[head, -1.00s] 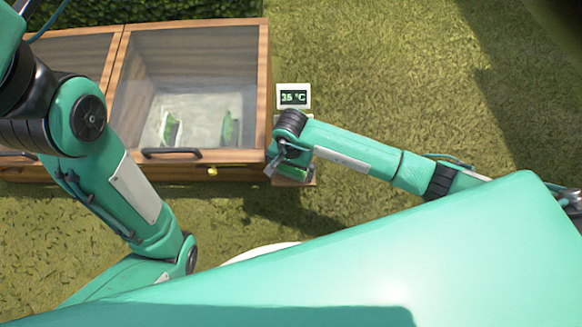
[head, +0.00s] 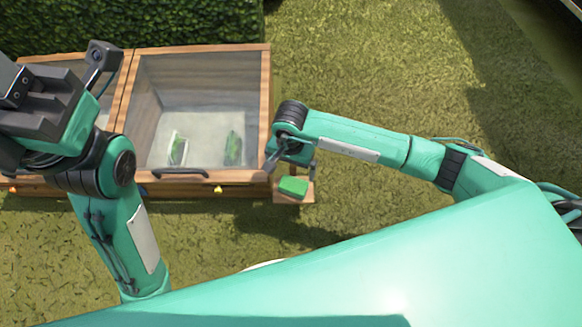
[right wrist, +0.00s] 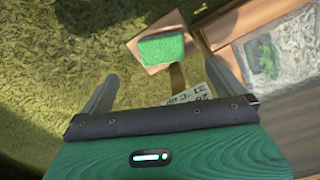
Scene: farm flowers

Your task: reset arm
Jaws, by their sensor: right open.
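My right gripper (head: 292,165) is at the right front corner of a wooden cold frame (head: 264,110). In the right wrist view its two fingers (right wrist: 169,65) stand wide apart with nothing between them. A green block (head: 293,186) sits on a small wooden shelf (head: 307,197), close to the right gripper. The block also shows ahead of the fingers in the right wrist view (right wrist: 162,47). My left gripper (head: 40,100) is a dark shape over the left part of the frame, and its jaws are not clear.
The cold frame has clear lids with black handles (head: 180,174), with green items dimly seen inside. A display panel (right wrist: 190,95) is partly hidden by my right gripper. A hedge (head: 160,22) stands behind. Open grass (head: 370,70) lies to the right.

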